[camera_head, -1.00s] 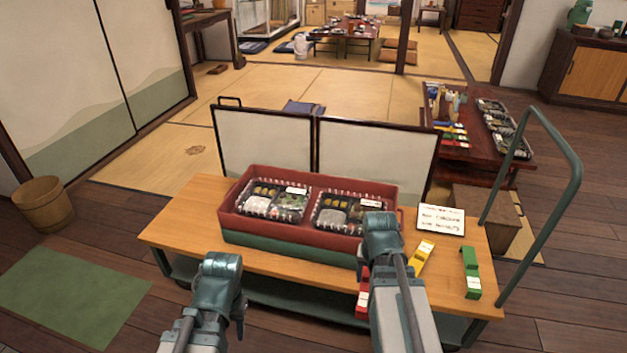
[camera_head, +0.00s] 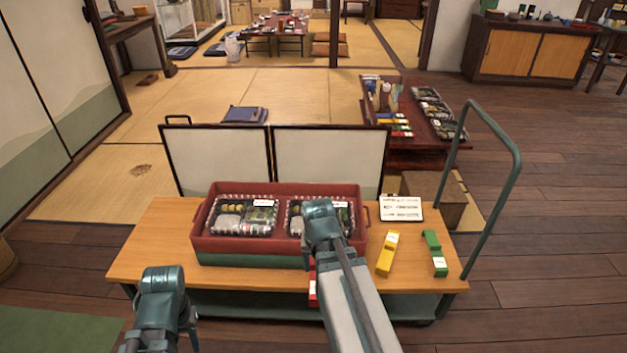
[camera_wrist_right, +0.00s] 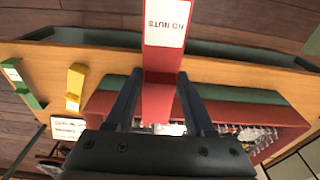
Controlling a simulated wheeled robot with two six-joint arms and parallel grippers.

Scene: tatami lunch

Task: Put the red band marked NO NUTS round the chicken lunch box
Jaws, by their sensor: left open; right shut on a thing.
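The red band marked NO NUTS (camera_wrist_right: 165,25) is held between the fingers of my right gripper (camera_wrist_right: 158,105). In the head view a sliver of the band (camera_head: 312,291) shows below the crate's front edge. Two clear-lidded lunch boxes, a left one (camera_head: 228,222) and a right one (camera_head: 294,222), sit in the red crate (camera_head: 225,246). Their labels are too small to read, so I cannot tell which is chicken. My right gripper (camera_head: 320,215) covers part of the right box. My left gripper (camera_head: 163,282) is open and empty, in front of the cart's left end.
A yellow band (camera_head: 387,254) and a green band (camera_head: 435,254) lie on the wooden cart top (camera_head: 150,245), right of the crate. The cart's green handle (camera_head: 513,170) rises at the right. A low red table (camera_head: 400,135) stands behind.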

